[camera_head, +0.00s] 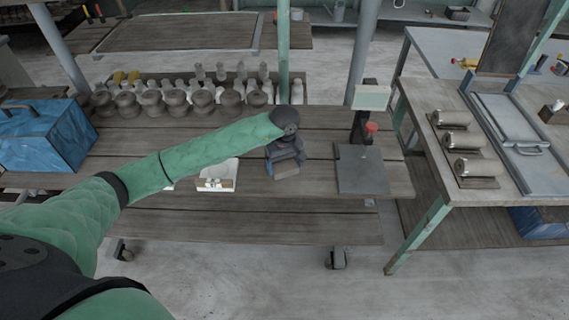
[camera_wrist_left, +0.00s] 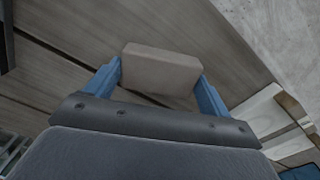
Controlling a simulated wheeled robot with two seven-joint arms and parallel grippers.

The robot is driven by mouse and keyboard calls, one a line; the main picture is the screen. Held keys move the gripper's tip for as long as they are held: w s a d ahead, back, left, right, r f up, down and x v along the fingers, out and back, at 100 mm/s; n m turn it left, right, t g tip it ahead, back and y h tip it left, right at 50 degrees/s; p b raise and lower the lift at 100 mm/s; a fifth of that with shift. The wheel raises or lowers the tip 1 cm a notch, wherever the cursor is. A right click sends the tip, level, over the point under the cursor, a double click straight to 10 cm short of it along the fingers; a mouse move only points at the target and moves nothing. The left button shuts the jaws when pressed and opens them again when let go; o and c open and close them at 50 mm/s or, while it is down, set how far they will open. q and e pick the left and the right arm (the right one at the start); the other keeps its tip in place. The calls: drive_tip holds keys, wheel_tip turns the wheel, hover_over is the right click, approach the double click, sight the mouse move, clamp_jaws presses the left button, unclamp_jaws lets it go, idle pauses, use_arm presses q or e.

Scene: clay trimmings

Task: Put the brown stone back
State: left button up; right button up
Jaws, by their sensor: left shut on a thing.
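My left gripper (camera_head: 286,167) reaches over the wooden table from the left. Its blue fingers are shut on a brown block-shaped stone (camera_head: 287,171). In the left wrist view the stone (camera_wrist_left: 160,69) sits between the two fingertips of the left gripper (camera_wrist_left: 160,78), with table boards behind it. I cannot tell whether the stone touches the table. My right gripper is not in view.
A dark scale plate (camera_head: 361,170) with a display (camera_head: 371,98) lies right of the gripper. Several pots (camera_head: 152,103) stand along the back. A blue crate (camera_head: 42,137) is far left. The front boards are clear.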

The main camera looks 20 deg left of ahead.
use_arm(q)
drive_tip(key=o, duration=0.9)
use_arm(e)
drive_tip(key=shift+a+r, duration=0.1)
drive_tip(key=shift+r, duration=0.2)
use_arm(q)
drive_tip(key=shift+r, duration=0.1)
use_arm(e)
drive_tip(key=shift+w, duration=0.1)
